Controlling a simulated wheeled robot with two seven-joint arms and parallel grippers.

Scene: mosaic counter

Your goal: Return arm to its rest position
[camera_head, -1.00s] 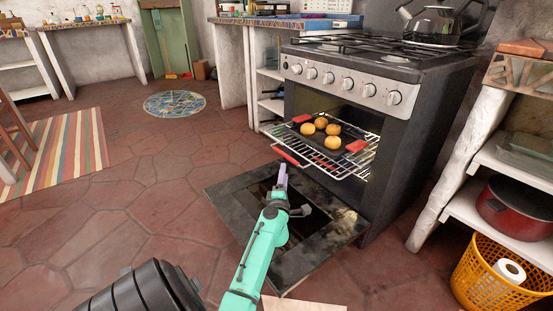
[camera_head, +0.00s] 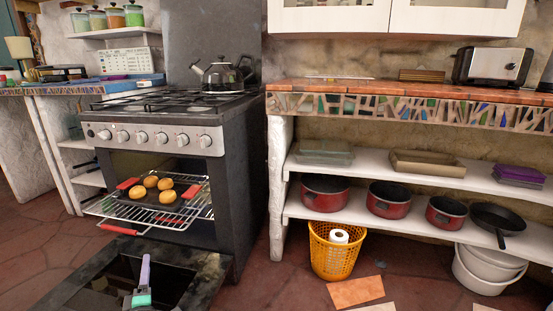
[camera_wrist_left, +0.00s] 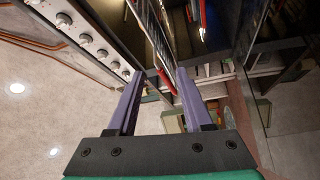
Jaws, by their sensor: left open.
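My left gripper (camera_head: 145,258) shows at the bottom left of the head view, with its purple fingers pointing up and away over the lowered oven door (camera_head: 205,275). In the left wrist view its two purple fingers (camera_wrist_left: 160,74) stand apart with nothing between them, so it is open and empty. Only a short teal part of my left arm shows behind it. My right gripper is not in view.
The oven (camera_head: 246,180) is open, with its wire rack (camera_head: 120,209) pulled out and a dark tray of several round buns (camera_head: 150,181) on it.

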